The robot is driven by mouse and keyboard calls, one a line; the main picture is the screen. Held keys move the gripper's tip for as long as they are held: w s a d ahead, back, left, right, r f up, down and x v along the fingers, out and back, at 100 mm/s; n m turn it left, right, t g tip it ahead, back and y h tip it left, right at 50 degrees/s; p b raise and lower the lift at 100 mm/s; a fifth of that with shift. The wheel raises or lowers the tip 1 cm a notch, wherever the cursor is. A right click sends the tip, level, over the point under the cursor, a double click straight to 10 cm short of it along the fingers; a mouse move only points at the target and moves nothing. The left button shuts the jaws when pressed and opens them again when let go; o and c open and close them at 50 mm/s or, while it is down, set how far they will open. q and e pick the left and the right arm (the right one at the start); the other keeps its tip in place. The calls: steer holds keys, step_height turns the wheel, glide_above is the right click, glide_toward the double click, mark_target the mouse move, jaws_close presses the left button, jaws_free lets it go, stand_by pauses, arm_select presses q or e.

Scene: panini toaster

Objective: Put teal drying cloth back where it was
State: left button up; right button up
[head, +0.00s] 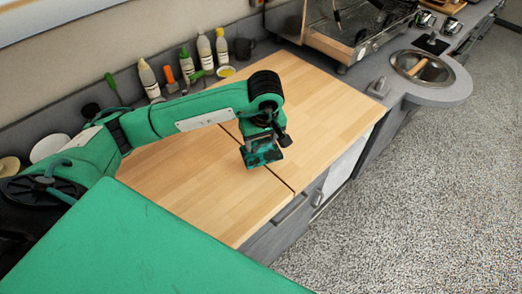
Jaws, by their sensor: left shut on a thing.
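The teal drying cloth (262,157) shows as a small dark-mottled teal patch above the wooden worktop, near the seam between its two boards. My left gripper (264,146) points down and is shut on the cloth. The fingertips are mostly hidden, and I cannot tell whether the cloth touches the wood. My right gripper is out of view.
The wooden worktop (190,190) is clear around the gripper. Bottles (204,50) and a small bowl (226,71) stand along the back. A metal appliance (345,30) and a round sink (424,68) are at right. A pale cloth-like panel (346,165) is at the counter front.

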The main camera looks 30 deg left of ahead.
mark_target(261, 155)
arm_select(q)
step_height(261, 155, down, 3)
steer(key=shift+r, duration=0.1)
step_height(261, 155, down, 4)
steer(key=shift+r+p, duration=0.15)
steer(key=shift+p, duration=0.75)
steer(key=shift+f+b, duration=0.2)
steer(key=shift+b, duration=0.1)
steer(key=o, duration=1.1)
steer(key=shift+c, duration=0.2)
